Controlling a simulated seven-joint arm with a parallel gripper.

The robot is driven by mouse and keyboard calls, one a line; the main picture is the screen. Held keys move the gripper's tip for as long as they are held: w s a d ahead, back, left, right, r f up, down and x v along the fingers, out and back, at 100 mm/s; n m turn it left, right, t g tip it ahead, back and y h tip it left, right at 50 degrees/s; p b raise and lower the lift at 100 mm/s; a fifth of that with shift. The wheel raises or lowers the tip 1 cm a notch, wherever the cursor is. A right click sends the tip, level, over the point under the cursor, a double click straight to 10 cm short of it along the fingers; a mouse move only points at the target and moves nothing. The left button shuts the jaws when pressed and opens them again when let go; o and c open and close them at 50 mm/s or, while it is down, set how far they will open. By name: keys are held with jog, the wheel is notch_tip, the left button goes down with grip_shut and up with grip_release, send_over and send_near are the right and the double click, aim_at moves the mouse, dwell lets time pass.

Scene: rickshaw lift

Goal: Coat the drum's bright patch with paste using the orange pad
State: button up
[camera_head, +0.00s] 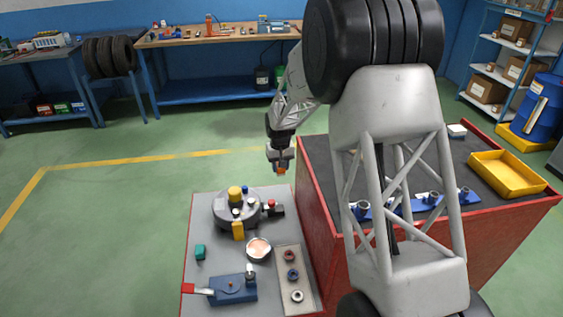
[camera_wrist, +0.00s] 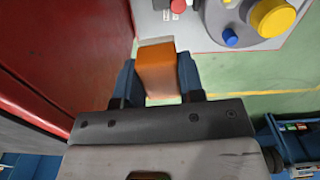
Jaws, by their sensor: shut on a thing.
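My gripper (camera_head: 279,168) is shut on an orange pad (camera_wrist: 156,68), which shows clearly between the fingers in the wrist view. The gripper hangs above and behind the grey work board, to the right of the round grey drum-like assembly (camera_head: 222,213), apart from it. That assembly carries a yellow cap (camera_head: 235,193), with a blue knob and a red block near it. It also shows partly at the top of the wrist view (camera_wrist: 213,16). I cannot make out the bright patch. A round dish (camera_head: 258,249) with pale pinkish contents, possibly the paste, sits in front of the drum.
A blue fixture (camera_head: 233,289) and a tray of rings (camera_head: 294,278) are at the front. A red-sided cabinet (camera_head: 318,215) rises to the right, with a yellow bin (camera_head: 507,174) on top.

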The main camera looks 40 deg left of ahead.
jog(key=s+d+f, duration=0.2)
jog(key=s+f, duration=0.6)
jog(key=s, duration=0.1)
jog(key=m, duration=0.1)
send_over(258, 248)
notch_tip(258, 248, down, 7)
jog(key=shift+d+f, duration=0.1)
jog(key=shift+f, duration=0.05)
jog(key=shift+f, duration=2.85)
jog(key=shift+f, duration=0.65)
dwell(1.0)
notch_tip(258, 248, up, 7)
dwell(1.3)
